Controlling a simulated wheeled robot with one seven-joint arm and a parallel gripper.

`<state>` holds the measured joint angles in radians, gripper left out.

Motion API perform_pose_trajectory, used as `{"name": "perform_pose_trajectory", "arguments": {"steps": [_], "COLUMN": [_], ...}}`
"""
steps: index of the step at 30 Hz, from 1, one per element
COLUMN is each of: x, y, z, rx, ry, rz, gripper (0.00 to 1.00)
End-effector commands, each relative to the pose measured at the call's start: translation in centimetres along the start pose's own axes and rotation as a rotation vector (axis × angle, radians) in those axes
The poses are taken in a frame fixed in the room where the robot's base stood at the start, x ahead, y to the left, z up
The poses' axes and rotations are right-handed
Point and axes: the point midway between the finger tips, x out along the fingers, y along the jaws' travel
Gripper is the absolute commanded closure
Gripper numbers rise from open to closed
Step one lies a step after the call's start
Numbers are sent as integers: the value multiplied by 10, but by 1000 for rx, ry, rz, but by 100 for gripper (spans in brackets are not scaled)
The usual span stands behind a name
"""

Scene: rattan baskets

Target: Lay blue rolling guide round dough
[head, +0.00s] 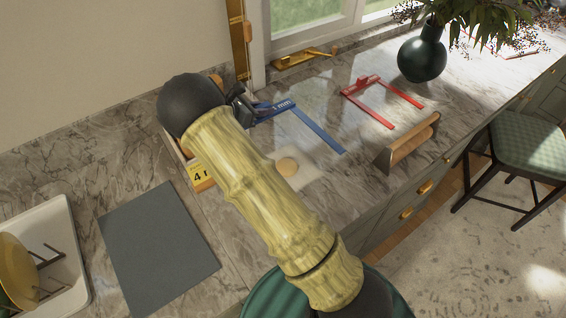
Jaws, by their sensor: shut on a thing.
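The blue rolling guide (312,130) is a flat U-shaped frame marked "1 mm" on its crossbar. It shows at the centre of the head view, behind and right of my arm. My gripper (247,106) is shut on the guide's left end, partly hidden by my wrist. The pale round dough (287,167) sits on a white sheet (305,178) on the counter, in front of the guide, partly beside my arm. The guide's long right leg lies to the right of the dough. The other leg is hidden, and I cannot tell whether the guide touches the counter.
A yellow guide marked "4 m" (200,176) is left of my arm. A grey mat (158,245) lies front left.

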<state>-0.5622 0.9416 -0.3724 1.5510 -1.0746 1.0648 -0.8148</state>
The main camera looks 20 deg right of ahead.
Motion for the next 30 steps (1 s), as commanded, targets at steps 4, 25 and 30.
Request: {"name": "perform_pose_trajectory", "arguments": {"steps": [4, 25, 30], "x": [3, 23, 24], "y": [-1, 0, 0], "z": [2, -54, -54], "rx": [2, 1, 1], "ry": [-1, -1, -1], "rz": [-5, 0, -2], "gripper": [100, 100, 100]}}
